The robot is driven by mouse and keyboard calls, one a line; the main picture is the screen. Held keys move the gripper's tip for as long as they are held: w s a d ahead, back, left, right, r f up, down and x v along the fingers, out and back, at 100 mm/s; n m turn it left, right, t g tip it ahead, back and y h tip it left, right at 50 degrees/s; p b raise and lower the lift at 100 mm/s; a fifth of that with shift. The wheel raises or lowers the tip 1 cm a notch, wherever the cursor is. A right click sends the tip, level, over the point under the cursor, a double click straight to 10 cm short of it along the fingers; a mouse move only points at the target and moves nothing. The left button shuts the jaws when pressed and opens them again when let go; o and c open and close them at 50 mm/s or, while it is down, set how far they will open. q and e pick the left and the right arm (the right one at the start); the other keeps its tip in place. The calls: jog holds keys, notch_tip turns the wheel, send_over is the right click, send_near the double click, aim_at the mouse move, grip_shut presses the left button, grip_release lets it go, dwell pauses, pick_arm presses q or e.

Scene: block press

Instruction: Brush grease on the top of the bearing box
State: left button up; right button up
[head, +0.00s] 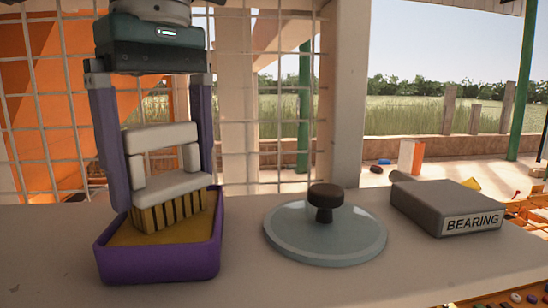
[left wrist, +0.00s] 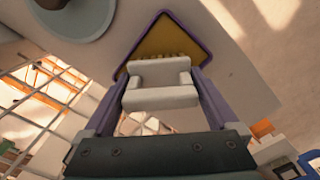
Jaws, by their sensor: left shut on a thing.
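My left gripper (head: 165,188) hangs fingers down at the left of the head view, shut on the brush (head: 160,137). The brush has a pale frame-like handle and yellow and dark bristles pointing down. The bristle ends are at the yellow grease (head: 120,236) in the purple tray (head: 160,266); the exact contact is hard to tell. The left wrist view also shows the brush (left wrist: 160,73) between the fingers, with the grease (left wrist: 172,38) beyond it. The grey bearing box (head: 448,203), labelled BEARING, lies at the right of the counter. My right gripper is not in view.
A round glassy lid (head: 290,240) with a dark knob (head: 325,198) lies on the counter (head: 50,240) between tray and bearing box. A wire mesh (head: 45,130) and a post (head: 347,100) stand behind. Small parts lie at the lower right.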

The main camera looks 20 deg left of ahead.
aim_at(160, 125)
pick_arm(q)
jog(key=shift+r+p, duration=2.35)
jog(key=shift+r, duration=1.15)
